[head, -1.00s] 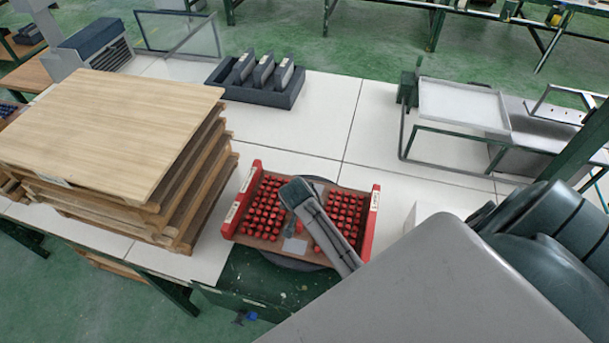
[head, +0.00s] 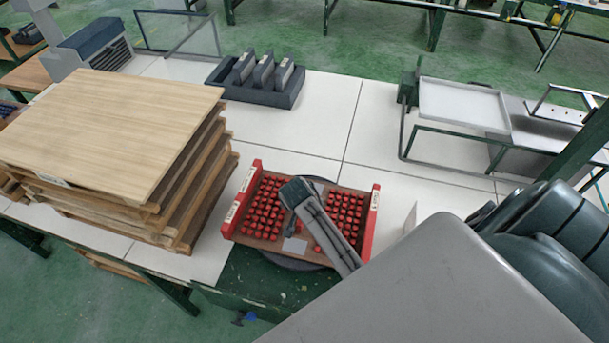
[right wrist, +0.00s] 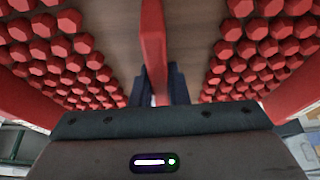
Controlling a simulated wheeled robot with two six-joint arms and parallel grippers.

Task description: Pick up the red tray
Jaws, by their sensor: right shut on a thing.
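The red tray (head: 371,215) stands at the table's front edge in the head view. It has red end walls with white labels, a brown floor and two blocks of small red pieces. My right gripper (right wrist: 158,92) is over the middle of the tray, and its grey body covers part of the pieces in the head view. In the right wrist view its dark fingers are shut on a red bar (right wrist: 153,45) at the tray's middle, between the two blocks of pieces. The fingertips are hidden in the head view. My left gripper is not in view.
A stack of wooden boards (head: 110,120) stands close to the left of the tray. A dark box with upright grey blocks (head: 285,95) is behind it. A metal frame with a pale tray (head: 462,105) is at the back right. The white table (head: 300,130) is clear between them.

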